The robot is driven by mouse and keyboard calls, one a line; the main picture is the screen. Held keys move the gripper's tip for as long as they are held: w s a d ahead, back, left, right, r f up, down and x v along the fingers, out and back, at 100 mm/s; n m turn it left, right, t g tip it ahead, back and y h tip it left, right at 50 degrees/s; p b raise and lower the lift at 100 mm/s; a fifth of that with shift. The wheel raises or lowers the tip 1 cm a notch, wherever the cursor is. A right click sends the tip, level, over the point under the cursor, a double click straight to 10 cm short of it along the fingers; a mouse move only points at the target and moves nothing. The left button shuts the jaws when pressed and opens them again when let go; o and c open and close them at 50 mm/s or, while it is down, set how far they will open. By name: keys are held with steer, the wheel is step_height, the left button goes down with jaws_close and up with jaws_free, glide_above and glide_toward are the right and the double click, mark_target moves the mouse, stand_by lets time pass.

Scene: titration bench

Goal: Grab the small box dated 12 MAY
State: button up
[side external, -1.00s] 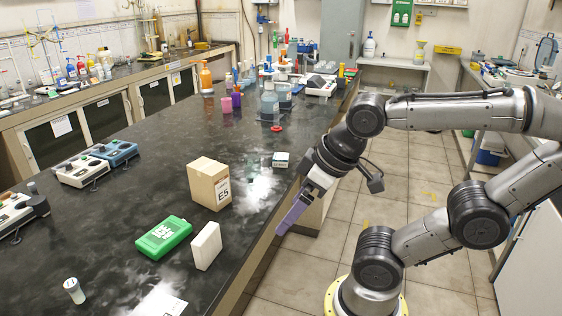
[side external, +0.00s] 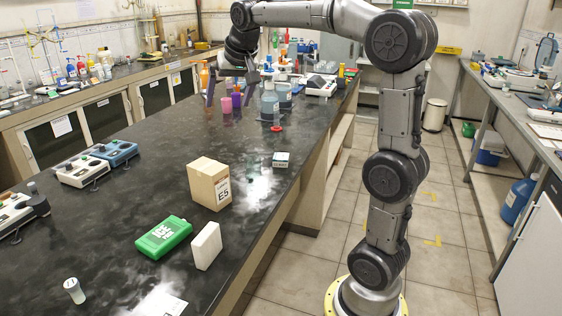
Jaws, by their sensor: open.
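A small box (side external: 281,160), white with a dark teal side, sits on the black bench near its right edge. Its print is too small to read. A cardboard box (side external: 209,184) marked E5 and a plain white upright box (side external: 206,246) stand nearer the camera. No date is legible on any box. My gripper (side external: 229,97) is over the far part of the bench, beyond the small box and to its left. Its purple fingers are spread apart, near a pink cup and a purple cup, with nothing seen held.
The pink cup (side external: 227,105) and blue bottles (side external: 269,104) stand close to my gripper. Instruments (side external: 80,170) line the left. The bench between the instruments and the boxes is clear.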

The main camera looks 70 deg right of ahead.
steer(key=w+d+f+m+g, duration=0.1)
steer(key=w+d+f+m, duration=0.2)
steer(key=d, duration=0.7)
steer(key=m+g, duration=0.3)
glide_above(281, 157)
steer(key=a, duration=0.2)
steer(key=f, duration=2.4)
steer(key=shift+s+d+f, duration=0.15)
steer(key=shift+s+d, duration=0.1)
steer(key=shift+x, duration=2.85)
steer(key=shift+c, duration=0.2)
steer(key=c, duration=1.3)
